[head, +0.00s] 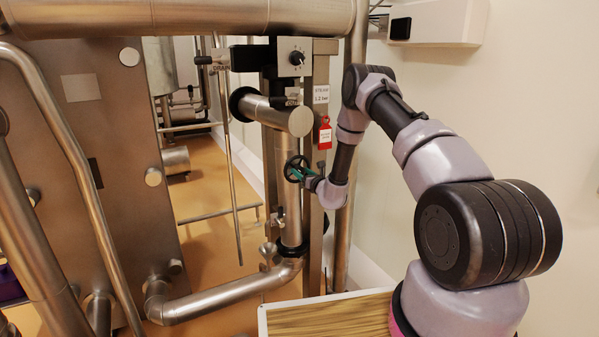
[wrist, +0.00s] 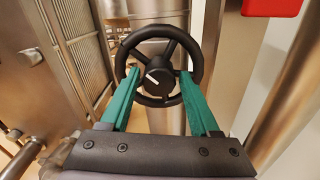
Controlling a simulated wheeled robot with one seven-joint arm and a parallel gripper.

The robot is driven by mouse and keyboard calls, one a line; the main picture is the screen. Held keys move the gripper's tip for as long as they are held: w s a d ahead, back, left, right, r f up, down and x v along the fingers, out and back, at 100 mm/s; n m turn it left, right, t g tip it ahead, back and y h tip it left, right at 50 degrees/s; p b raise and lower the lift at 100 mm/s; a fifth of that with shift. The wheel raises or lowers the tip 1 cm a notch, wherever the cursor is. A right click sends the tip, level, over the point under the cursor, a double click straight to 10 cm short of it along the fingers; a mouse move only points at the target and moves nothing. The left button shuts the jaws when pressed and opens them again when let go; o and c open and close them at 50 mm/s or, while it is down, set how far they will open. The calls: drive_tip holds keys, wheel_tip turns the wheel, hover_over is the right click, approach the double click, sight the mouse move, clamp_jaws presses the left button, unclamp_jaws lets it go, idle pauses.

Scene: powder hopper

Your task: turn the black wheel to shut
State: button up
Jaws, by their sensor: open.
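The black wheel (wrist: 186,37) is a round handwheel with spokes and a white mark on its hub. It stands in front of a vertical steel pipe and also shows in the head view (head: 290,165). My gripper (wrist: 154,80) has two green fingers, spread apart on either side of the hub. The fingertips reach the lower half of the wheel in the wrist view, one left and one right. Whether they touch the rim or spokes I cannot tell. In the head view my gripper (head: 304,174) is small, just right of the wheel.
A red tag (head: 325,136) hangs right of the pipe above the wheel. A control box with a knob (head: 295,57) sits higher up. A steel pipe elbow (head: 285,270) runs below. A wood-topped surface (head: 330,318) is at the bottom front.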

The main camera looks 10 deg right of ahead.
drive_tip(key=shift+x, duration=1.1)
clamp_jaws()
drive_tip(key=m, duration=0.4)
drive_tip(key=shift+d+f+m, duration=0.1)
drive_tip(key=shift+d+m, duration=0.05)
drive_tip(key=shift+m, duration=0.25)
drive_tip(key=m, duration=0.5)
drive_tip(key=shift+m, duration=0.4)
